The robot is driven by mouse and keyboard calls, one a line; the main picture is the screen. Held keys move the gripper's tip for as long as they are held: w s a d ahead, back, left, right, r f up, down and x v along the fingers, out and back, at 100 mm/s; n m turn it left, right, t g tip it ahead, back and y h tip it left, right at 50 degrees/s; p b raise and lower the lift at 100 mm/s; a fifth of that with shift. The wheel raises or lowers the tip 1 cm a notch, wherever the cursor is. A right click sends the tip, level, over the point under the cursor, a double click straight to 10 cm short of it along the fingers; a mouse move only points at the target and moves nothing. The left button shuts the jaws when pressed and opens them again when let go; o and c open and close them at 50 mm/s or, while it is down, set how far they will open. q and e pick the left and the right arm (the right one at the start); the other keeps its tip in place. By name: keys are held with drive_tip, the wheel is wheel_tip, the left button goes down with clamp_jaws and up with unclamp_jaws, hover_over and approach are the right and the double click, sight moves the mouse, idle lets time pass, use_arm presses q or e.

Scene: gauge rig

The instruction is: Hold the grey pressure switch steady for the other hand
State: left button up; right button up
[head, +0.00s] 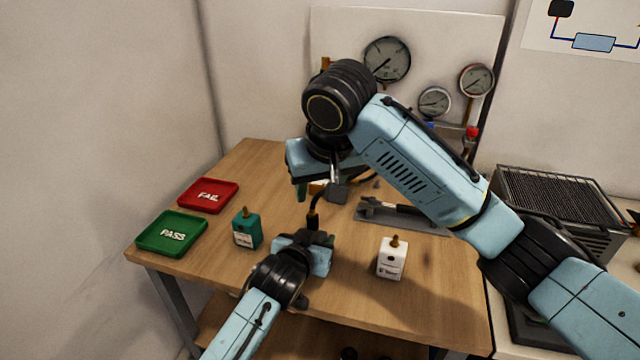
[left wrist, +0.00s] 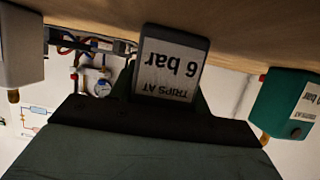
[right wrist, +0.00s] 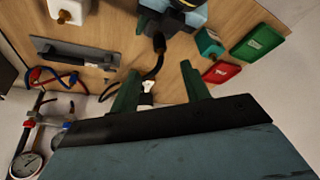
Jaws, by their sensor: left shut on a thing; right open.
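The grey pressure switch (left wrist: 172,62), labelled "TRIPS AT 6 bar", shows upside down in the left wrist view between the fingers of my left gripper. My left gripper (head: 318,240) is shut on it near the middle of the table; in the head view the switch is mostly hidden. A black hose end (head: 313,220) stands just above the left gripper in the head view. My right gripper (head: 318,188) is open beyond it; its spread fingers also show in the right wrist view (right wrist: 160,70). A small pale fitting (right wrist: 147,92) shows between them, and I cannot tell whether they touch it.
A teal switch (head: 246,229) stands left and a white switch (head: 392,260) right of my left gripper. The green PASS tray (head: 150,247) and red FAIL tray (head: 189,202) lie at the left. A wrench lies on a grey mat (head: 432,228). Gauges (head: 387,60) are behind.

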sight(313, 213)
drive_tip(key=x, duration=1.1)
drive_tip(key=shift+w+f, duration=0.1)
drive_tip(key=shift+f, duration=0.25)
drive_tip(key=shift+r, duration=0.1)
clamp_jaws()
